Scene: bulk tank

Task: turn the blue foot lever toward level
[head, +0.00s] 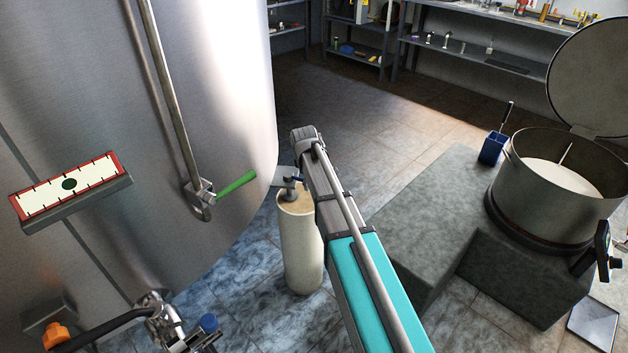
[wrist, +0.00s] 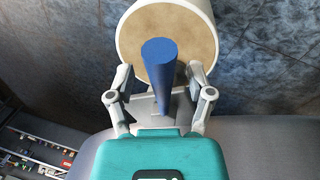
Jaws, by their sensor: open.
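The blue foot lever (wrist: 160,75) shows in the wrist view as a tapered bar, its wide end over the tan top of a cream cylindrical foot (wrist: 200,10). My gripper (wrist: 161,72) is open, with one finger on each side of the lever. Gaps show beside the lever, and I see no clear contact. My gripper cannot be made out there. A red-edged white gauge (head: 40,198) has a dark green dot near its middle.
The large steel tank (head: 90,100) fills the left, with a green-handled valve (head: 236,184) on it. Another valve with a blue knob (head: 208,323) is at lower left. A grey stone step (head: 425,225) and an open round vat (head: 530,200) stand right. Floor behind is clear.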

